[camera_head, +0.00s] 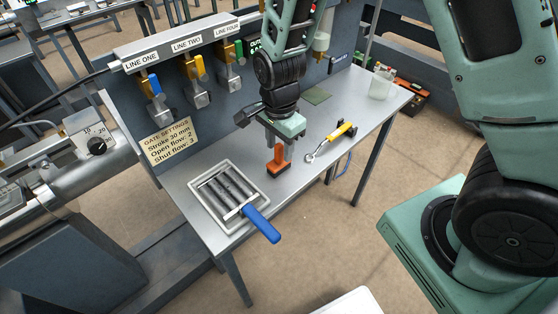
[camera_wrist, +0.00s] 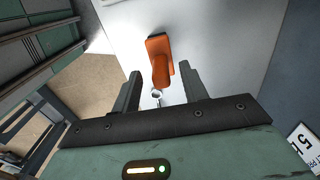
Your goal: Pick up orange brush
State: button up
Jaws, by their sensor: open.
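The orange brush (camera_head: 279,162) stands on the grey metal table, its narrow handle up and its wider base below. My gripper (camera_head: 277,138) is directly above it, pointing down, with its fingers around or close to the top of the handle. In the wrist view the brush (camera_wrist: 160,58) lies just beyond and between the two spread fingers of my gripper (camera_wrist: 160,88). The gripper is open.
A white tray (camera_head: 262,194) with dark rollers and a blue-handled tool (camera_head: 262,223) is at the left. A yellow-handled wrench (camera_head: 331,141) lies to the right of the brush. Labelled valves line the rear panel.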

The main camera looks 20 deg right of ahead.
jog(key=shift+f, duration=1.5)
jog(key=shift+c, duration=0.3)
grip_shut()
notch_tip(320, 180, up, 10)
jog(key=shift+r, duration=0.1)
jog(key=c, duration=0.9)
grip_release()
jog(key=shift+a, duration=0.1)
